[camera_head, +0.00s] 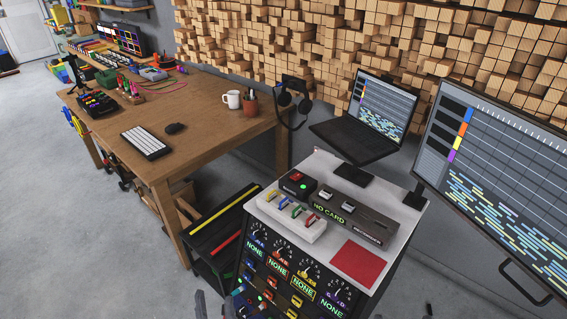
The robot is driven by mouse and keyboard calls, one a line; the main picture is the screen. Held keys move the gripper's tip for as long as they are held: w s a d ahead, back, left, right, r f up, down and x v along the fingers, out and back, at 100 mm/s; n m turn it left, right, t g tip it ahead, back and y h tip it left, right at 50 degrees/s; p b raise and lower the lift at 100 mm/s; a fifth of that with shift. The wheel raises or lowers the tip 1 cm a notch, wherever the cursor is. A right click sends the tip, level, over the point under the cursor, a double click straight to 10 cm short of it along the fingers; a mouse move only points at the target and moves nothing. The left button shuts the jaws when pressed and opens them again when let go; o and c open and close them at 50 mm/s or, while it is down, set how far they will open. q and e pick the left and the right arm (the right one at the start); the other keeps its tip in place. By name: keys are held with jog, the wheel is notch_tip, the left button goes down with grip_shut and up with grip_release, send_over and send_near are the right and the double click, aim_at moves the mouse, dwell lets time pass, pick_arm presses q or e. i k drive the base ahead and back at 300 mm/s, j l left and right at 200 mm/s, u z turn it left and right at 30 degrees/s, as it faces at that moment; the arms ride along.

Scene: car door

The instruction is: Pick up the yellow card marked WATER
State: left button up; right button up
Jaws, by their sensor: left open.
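A small yellow card (272,195) stands upright at the left end of a white holder (289,229) on top of the cabinet, in a row with cards of other colours. Its marking is too small to read. My left gripper (214,307) shows only as grey fingertips at the bottom edge, left of the cabinet. It is open and empty, well apart from the card. My right gripper cannot be made out.
The dark cabinet has a light top (322,165). A grey reader (345,218) reading NO CARD stands behind the holder, with a red mat (358,263) to the right. A laptop (372,120) and large monitor (500,185) stand behind. A wooden desk (200,120) is at left.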

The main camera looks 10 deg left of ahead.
aim_at(272, 195)
jog(key=i+j+z, duration=0.15)
jog(key=j+z, duration=0.25)
jog(key=i+j+z, duration=0.1)
jog(key=z, duration=0.3)
jog(key=j, duration=0.1)
